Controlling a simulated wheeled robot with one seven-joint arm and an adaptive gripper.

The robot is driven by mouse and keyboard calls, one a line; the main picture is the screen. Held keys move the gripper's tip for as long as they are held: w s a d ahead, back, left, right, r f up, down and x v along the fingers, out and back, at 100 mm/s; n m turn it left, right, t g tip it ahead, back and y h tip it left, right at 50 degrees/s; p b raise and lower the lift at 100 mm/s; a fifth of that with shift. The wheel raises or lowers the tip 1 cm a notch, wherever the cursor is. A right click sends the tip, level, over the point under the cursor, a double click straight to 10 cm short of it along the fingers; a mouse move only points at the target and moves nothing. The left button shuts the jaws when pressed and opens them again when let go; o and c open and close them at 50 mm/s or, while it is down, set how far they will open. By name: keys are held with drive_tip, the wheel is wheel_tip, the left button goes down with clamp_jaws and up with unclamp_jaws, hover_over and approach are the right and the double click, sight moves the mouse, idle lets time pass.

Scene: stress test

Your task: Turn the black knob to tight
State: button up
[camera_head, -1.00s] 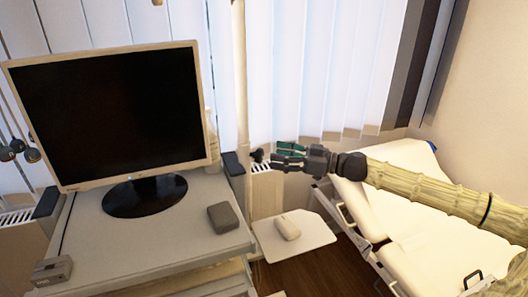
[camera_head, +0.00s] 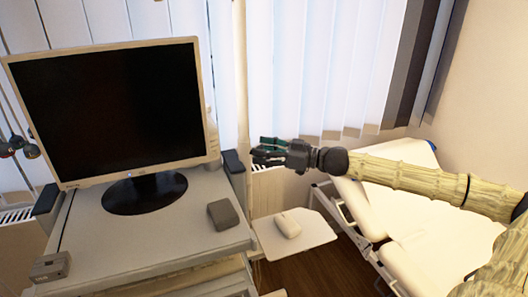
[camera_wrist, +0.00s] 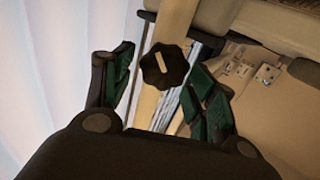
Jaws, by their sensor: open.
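The black knob (camera_wrist: 164,67) has a lobed rim and a pale bar mark on its face. In the wrist view it sits on a cream upright post (camera_wrist: 173,25), between the two fingers and a little beyond their tips. My gripper (camera_wrist: 158,85) is open, with a green-padded finger on each side and nothing held. I cannot tell whether a finger touches the knob.
A monitor (camera_head: 110,110) stands on a grey cart (camera_head: 150,240) left of my gripper, with a dark box (camera_head: 223,214) near the cart's edge. A side shelf (camera_head: 315,232) holds a mouse (camera_head: 288,225) below. A white couch (camera_head: 385,205) lies under my arm. Blinds (camera_head: 320,65) hang behind.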

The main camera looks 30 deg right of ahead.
drive_tip(key=c, duration=0.9)
drive_tip(key=shift+d+m, duration=0.1)
drive_tip(key=shift+m, duration=0.4)
drive_tip(key=shift+w+d+f+m+b, duration=0.15)
drive_tip(key=shift+m+b, duration=0.05)
drive_tip(key=shift+m, duration=2.6)
drive_tip(key=shift+w+d+f+m+b, duration=0.15)
drive_tip(key=shift+d+m+b, duration=0.1)
drive_tip(key=shift+m, duration=2.55)
drive_tip(key=shift+w+d+f+m+b, duration=0.1)
drive_tip(key=shift+w+f+m+b, duration=0.1)
drive_tip(key=shift+m, duration=2.6)
